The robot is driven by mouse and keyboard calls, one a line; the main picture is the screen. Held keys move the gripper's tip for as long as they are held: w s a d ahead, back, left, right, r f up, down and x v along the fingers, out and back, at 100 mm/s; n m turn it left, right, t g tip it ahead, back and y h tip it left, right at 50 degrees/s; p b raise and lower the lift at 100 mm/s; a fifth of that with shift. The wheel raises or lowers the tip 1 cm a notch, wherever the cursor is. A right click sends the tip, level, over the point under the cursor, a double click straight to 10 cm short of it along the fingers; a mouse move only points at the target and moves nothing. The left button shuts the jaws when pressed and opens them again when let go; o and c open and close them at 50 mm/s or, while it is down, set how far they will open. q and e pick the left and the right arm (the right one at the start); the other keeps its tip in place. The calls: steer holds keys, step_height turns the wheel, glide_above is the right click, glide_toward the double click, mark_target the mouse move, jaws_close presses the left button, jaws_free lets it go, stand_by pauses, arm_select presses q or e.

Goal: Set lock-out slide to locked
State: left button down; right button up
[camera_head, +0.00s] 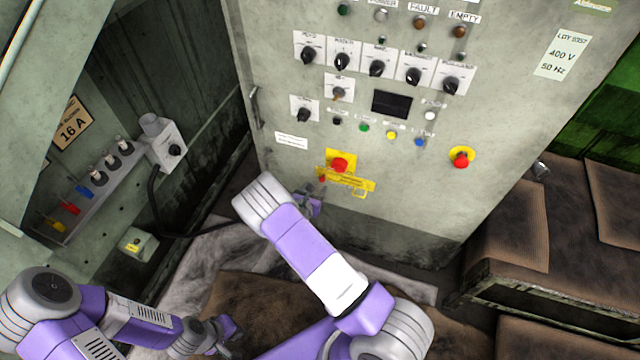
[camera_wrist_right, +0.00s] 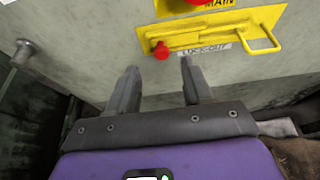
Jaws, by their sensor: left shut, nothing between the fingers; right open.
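The lock-out slide (camera_head: 352,182) is a yellow plate low on the cabinet front, under the red main button. It has a red knob (camera_head: 322,178) at its left end and a yellow loop at its right. In the right wrist view the slide (camera_wrist_right: 215,36) lies beyond the fingers, with the "LOCK-OUT" label under it. My right gripper (camera_wrist_right: 160,68) is open, and the red knob (camera_wrist_right: 160,50) shows between its fingertips, apparently without contact. In the head view the right gripper (camera_head: 310,202) is partly hidden by its arm. My left gripper (camera_head: 232,326) is shut and empty, low and away from the panel.
The red main button (camera_head: 340,163) sits just above the slide. Rotary switches (camera_head: 377,68), small buttons and a dark display (camera_head: 392,104) fill the panel above. Another red button (camera_head: 461,158) is at right. A bolt-like metal peg (camera_wrist_right: 24,50) sticks out at left in the wrist view.

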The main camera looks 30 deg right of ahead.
mark_target(321, 180)
steer(key=b+x, duration=0.1)
steer(key=x, duration=0.3)
steer(key=shift+d+f, duration=0.15)
steer(key=shift+f, duration=0.15)
steer(key=shift+w+d+f+b, duration=0.2)
steer(key=shift+w+d+b, duration=0.2)
steer(key=shift+d, duration=0.1)
jaws_close()
